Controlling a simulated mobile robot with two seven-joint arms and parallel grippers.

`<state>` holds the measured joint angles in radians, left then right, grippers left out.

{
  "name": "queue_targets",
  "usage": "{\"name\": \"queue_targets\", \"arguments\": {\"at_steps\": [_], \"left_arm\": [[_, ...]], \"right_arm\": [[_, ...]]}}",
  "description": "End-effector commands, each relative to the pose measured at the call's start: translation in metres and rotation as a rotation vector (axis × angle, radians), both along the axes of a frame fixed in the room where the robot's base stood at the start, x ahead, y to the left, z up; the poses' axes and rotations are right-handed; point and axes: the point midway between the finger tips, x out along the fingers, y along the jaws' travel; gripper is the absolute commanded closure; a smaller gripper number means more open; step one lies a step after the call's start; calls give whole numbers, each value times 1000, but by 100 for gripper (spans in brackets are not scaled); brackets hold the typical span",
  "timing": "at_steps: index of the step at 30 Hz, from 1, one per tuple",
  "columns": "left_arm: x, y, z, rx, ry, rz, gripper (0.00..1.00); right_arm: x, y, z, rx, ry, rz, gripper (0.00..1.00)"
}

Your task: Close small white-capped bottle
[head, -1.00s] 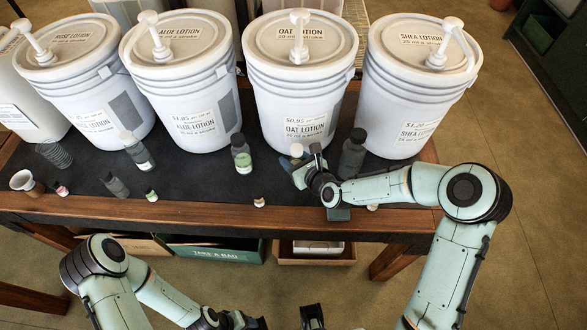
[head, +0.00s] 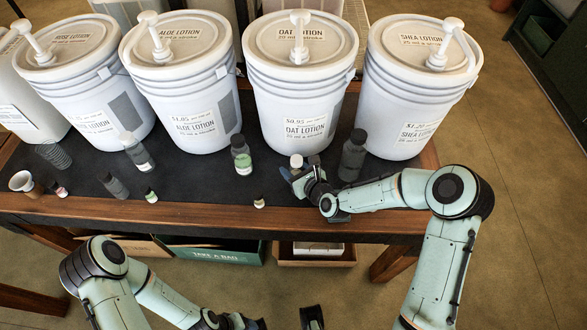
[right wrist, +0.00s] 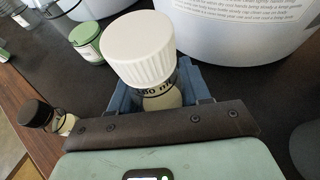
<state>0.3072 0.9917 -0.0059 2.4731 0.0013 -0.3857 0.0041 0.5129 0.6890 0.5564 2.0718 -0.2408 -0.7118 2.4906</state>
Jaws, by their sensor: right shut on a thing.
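The small white-capped bottle stands among the pump buckets' front row; its white cap (head: 296,160) shows in the head view, with most of its body hidden by my right gripper (head: 300,180). In the right wrist view the ribbed white cap (right wrist: 138,48) sits over the bottle (right wrist: 162,97), which has dark lettering. The blue fingers are on both sides of the bottle, shut on it. I cannot tell whether the cap is fully seated. Part of my left gripper (head: 243,321) shows at the bottom edge of the head view, away from the table; its opening is unclear.
A dark bottle (head: 352,155) stands just right of my right gripper. A green-filled bottle (head: 241,155) stands to its left. A small dark-capped bottle (head: 259,202) is near the table's front edge. Large lotion buckets (head: 300,85) line the back.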

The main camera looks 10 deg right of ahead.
Motion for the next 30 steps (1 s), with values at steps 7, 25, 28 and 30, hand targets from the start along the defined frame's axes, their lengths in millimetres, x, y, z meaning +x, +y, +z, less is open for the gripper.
{"name": "queue_targets", "arguments": {"at_steps": [7,25,28,30], "left_arm": [[-1,0,-4,-1,2,-1,36],[-1,0,-2,0,1,0,36],[-1,0,-2,0,1,0,36],[0,0,-1,0,0,0,36]], "right_arm": [[0,0,-4,0,0,0,27],[-32,-14,14,-4,1,-3,27],[-52,-22,23,-3,1,-4,27],[-66,-26,28,-4,2,-3,27]]}}
